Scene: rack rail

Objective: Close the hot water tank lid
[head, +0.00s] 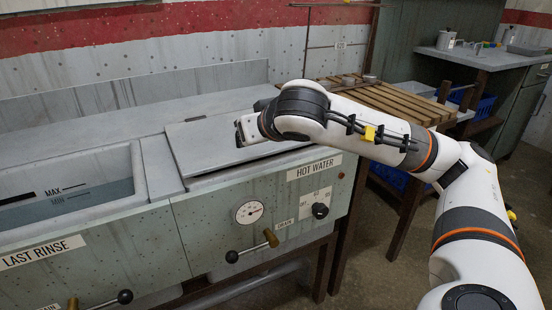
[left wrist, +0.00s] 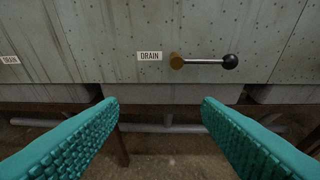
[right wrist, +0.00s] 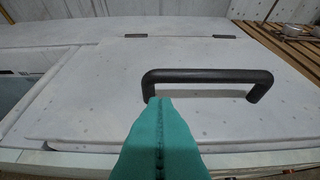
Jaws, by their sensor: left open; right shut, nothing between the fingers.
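My left gripper (left wrist: 160,103) is open and empty, facing a tank front with a drain lever (left wrist: 203,62).
The LAST RINSE basin (head: 65,190) stands open at the left. The tank front carries a gauge (head: 249,212), a black knob (head: 320,210) and a drain lever (head: 252,246). A slatted wooden rack (head: 400,103) holding small metal items is behind my right arm.

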